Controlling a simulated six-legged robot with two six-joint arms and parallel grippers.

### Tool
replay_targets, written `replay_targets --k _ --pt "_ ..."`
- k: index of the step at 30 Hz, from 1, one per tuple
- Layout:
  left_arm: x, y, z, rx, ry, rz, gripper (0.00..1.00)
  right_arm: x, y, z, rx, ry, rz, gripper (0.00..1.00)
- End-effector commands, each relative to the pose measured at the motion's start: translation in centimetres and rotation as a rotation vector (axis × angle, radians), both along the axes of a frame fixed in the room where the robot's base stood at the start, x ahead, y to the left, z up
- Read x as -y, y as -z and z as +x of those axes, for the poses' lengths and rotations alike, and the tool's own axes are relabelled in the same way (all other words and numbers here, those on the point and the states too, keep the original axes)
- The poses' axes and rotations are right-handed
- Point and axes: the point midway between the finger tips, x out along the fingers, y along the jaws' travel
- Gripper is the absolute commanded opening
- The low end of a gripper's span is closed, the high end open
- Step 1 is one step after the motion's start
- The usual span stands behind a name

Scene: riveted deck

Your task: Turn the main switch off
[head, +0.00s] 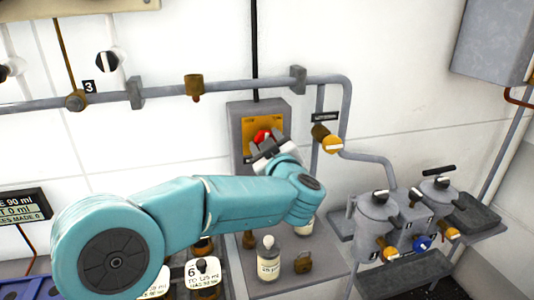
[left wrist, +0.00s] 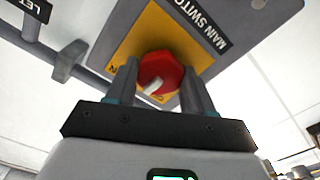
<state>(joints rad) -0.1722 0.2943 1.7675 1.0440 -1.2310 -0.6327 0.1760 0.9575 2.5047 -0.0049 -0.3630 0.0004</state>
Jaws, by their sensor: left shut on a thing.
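The main switch is a red rotary knob (head: 263,136) on a yellow plate (head: 279,124), set in a grey box (head: 239,111) on the wall. Part of the plate's lettering is hidden by the fingers. My right gripper is not in view.
A grey pipe (head: 230,87) runs along the wall above and bends down at the right, with a yellow-handled valve (head: 326,138). Grey pots (head: 375,212) stand at the right.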

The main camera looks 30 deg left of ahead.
Motion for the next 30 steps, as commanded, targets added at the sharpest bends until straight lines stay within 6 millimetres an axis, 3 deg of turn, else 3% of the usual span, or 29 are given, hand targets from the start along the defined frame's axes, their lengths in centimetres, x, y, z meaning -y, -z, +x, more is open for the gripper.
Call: replay_targets --k 1,15,30 --pt "0.0 0.4 0.0 0.037 -0.001 -0.029 0.22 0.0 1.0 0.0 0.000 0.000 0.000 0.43" --pt "0.0 0.5 -0.1 0.372 -0.001 -0.317 0.22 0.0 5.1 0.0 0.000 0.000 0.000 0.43" --pt "0.0 0.3 -0.1 0.618 -0.001 -0.528 0.22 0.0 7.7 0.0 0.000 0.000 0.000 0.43"
